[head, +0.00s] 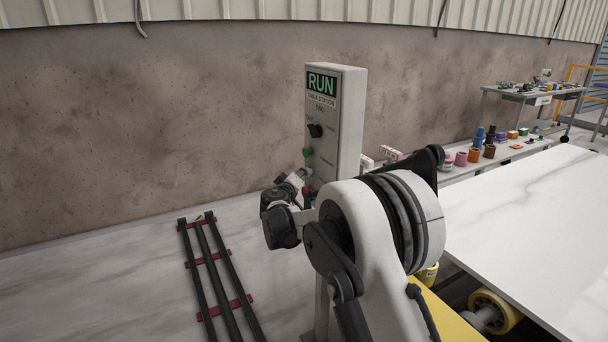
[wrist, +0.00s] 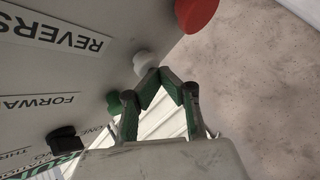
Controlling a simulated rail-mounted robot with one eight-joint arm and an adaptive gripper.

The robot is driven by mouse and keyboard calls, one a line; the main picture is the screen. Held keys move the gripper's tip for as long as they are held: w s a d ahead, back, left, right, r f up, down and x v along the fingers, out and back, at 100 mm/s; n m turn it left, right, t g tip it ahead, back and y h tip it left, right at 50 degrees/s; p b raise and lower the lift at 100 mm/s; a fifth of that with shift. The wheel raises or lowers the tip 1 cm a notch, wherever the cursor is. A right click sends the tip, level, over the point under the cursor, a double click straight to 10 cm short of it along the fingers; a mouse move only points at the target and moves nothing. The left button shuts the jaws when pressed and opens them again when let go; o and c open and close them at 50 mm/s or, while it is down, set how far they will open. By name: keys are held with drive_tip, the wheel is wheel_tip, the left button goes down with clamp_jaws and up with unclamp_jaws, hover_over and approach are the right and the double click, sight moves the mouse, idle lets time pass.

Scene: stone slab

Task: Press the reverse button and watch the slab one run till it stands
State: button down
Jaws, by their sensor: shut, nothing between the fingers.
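A white control box (head: 348,125) stands on a post, with a green RUN display (head: 321,85) on its front. In the wrist view the box face appears upside down. The white button (wrist: 145,63) sits beside the REVERSE label (wrist: 62,38). My gripper (wrist: 162,74) is shut and empty, its fingertips right at the white button; I cannot tell whether the button is pushed in. In the head view my gripper (head: 301,177) is at the box's lower front, partly covering the buttons. The white veined slab (head: 535,225) lies flat at the right, partly hidden by my arm.
A green button (wrist: 115,103) by the FORWARD label, a black knob (wrist: 62,138) and a large red button (wrist: 197,14) are on the same face. Yellow rollers (head: 492,310) show below the slab. A dark rail rack (head: 215,275) lies left. Shelves with coloured items stand behind.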

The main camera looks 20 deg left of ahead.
drive_tip(key=shift+s+a, duration=0.65)
idle(0.3)
drive_tip(key=shift+s+a+b, duration=0.6)
drive_tip(key=shift+s+a, duration=1.15)
drive_tip(key=shift+s, duration=0.05)
drive_tip(key=shift+f, duration=0.1)
